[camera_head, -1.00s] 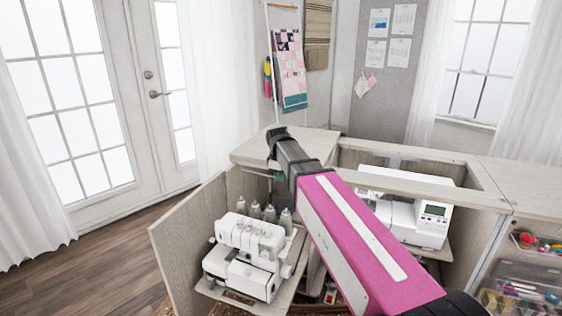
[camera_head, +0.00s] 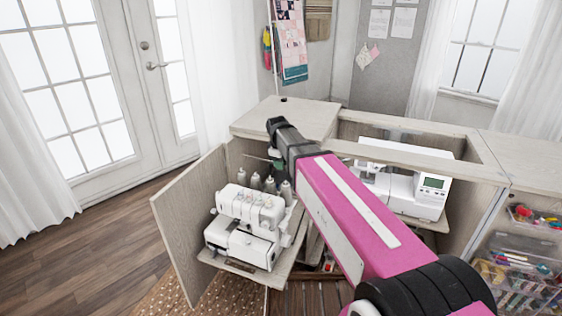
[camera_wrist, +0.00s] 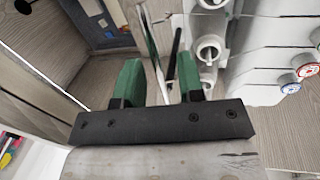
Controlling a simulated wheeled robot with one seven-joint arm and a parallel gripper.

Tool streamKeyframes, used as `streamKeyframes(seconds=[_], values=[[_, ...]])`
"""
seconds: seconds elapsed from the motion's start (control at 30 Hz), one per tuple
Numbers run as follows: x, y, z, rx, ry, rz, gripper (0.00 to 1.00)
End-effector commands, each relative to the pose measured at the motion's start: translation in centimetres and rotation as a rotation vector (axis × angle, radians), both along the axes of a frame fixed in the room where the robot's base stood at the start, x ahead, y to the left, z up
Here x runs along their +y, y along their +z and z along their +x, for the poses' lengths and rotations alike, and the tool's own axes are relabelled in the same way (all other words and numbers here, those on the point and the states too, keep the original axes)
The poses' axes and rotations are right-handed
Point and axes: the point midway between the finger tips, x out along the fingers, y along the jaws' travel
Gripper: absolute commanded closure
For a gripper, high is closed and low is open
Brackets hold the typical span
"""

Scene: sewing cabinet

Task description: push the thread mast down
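The white serger (camera_head: 243,222) stands on a pulled-out shelf in the left cabinet bay, with several grey thread cones (camera_head: 270,185) behind it. It also shows at the right of the wrist view (camera_wrist: 262,60). A thin metal rod, which looks like the thread mast (camera_wrist: 151,45), shows in the wrist view between my green fingertips, with a dark rod beside it. My gripper (camera_wrist: 160,78) is open, its fingers apart on either side of the rod; I cannot tell whether they touch it. In the head view my pink arm hides most of the gripper and mast.
The open cabinet door (camera_head: 190,222) stands left of the serger. A cabinet top (camera_head: 290,117) lies behind my arm. A white sewing machine (camera_head: 410,188) sits in the right bay. Clear bins (camera_head: 520,270) are at the far right. Free floor (camera_head: 90,250) is at left.

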Motion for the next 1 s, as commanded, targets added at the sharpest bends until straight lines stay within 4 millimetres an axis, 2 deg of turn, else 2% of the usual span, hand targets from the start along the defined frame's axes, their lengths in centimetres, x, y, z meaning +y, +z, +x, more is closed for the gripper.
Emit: streamKeyframes(seconds=[0.37,0.47,0.8,1.0], values=[[0.0,0.6,0.0,-0.005,0.000,0.000,0.65],[0.1,1.6,-0.2,-0.007,0.001,0.000,0.65],[0.6,7.0,-1.2,-0.006,0.002,0.001,0.65],[0.7,9.5,-1.7,-0.004,0.000,0.000,0.65]])
